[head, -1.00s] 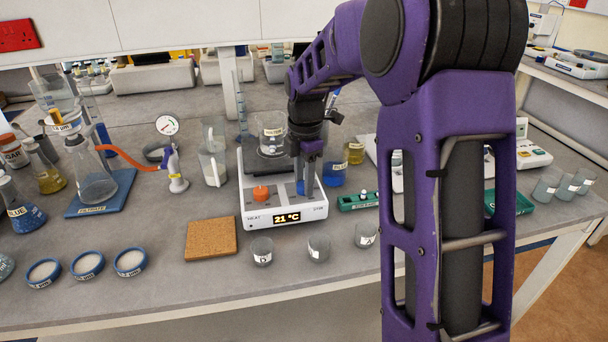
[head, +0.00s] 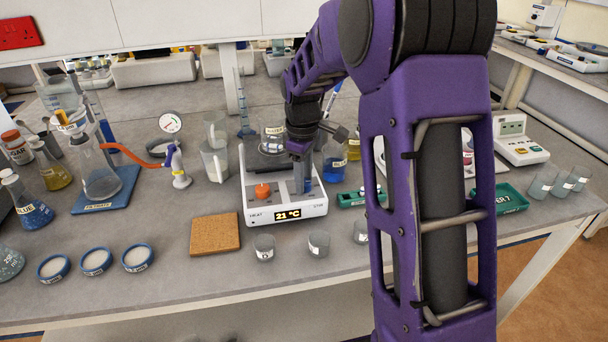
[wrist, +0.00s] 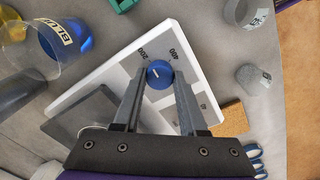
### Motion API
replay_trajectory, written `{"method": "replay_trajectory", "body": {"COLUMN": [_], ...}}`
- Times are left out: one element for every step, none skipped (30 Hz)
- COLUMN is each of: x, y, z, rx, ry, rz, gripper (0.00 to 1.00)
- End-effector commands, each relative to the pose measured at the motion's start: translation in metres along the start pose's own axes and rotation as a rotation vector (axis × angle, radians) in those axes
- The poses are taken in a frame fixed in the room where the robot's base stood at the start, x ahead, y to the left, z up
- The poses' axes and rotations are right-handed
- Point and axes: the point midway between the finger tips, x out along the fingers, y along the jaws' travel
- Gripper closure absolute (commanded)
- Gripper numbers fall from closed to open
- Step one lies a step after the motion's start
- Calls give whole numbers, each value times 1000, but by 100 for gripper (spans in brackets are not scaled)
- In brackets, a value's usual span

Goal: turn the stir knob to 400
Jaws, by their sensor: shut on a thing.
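The white hotplate stirrer (head: 256,214) stands mid-bench, its display reading 21 °C. Its orange heat knob (head: 262,191) is at the front left. The blue stir knob (wrist: 159,73) sits between the fingers of my gripper (wrist: 160,77), which is shut on it. A short pale mark shows on the knob's top, left of centre, on the side of the printed 200 (wrist: 140,53) rather than the 400 (wrist: 174,55). In the head view my gripper (head: 308,184) points down at the plate's right side and largely hides the knob.
A beaker (head: 271,140) stands at the plate's back. A beaker of blue liquid (head: 334,162) is close behind my gripper. A cork mat (head: 214,234) lies at the plate's left, and small beakers (head: 318,243) stand in front. A green tray (head: 505,198) is at the right.

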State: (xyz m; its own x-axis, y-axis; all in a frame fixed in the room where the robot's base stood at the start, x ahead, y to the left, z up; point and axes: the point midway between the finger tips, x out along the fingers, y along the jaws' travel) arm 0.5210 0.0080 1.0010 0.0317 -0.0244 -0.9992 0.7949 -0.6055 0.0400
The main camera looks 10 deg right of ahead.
Motion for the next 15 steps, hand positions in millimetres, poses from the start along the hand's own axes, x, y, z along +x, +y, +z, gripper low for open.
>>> {"method": "replay_trajectory", "body": {"x": [-2, -2, -2, -2, -2, -2, -2, -2, -2, -2, -2, -2, -2, -2, -2], "y": [1, 1, 1, 1, 1, 1, 1, 1, 1, 1, 1, 1, 1, 1, 1], "z": [0, 0, -1, -1, -1, 0, 0, 0, -1, -1, -1, -1, -1, -1, -1], "rx": [42, 70, 108, 136, 165, 204, 232, 260, 298, 326, 354, 393, 422, 451, 489], "ry": [-2, -3, -4, -5, -6, -8, -9, -10, -11, -12, -13, -14, -15, -17, -18], "rz": [3, 3, 3, 3, 3, 3, 3, 3, 3, 3, 3, 3, 3, 3, 2], "gripper": [100, 100, 100, 100, 100, 100, 100, 100, 100, 100, 100, 100, 100, 100, 100]}}
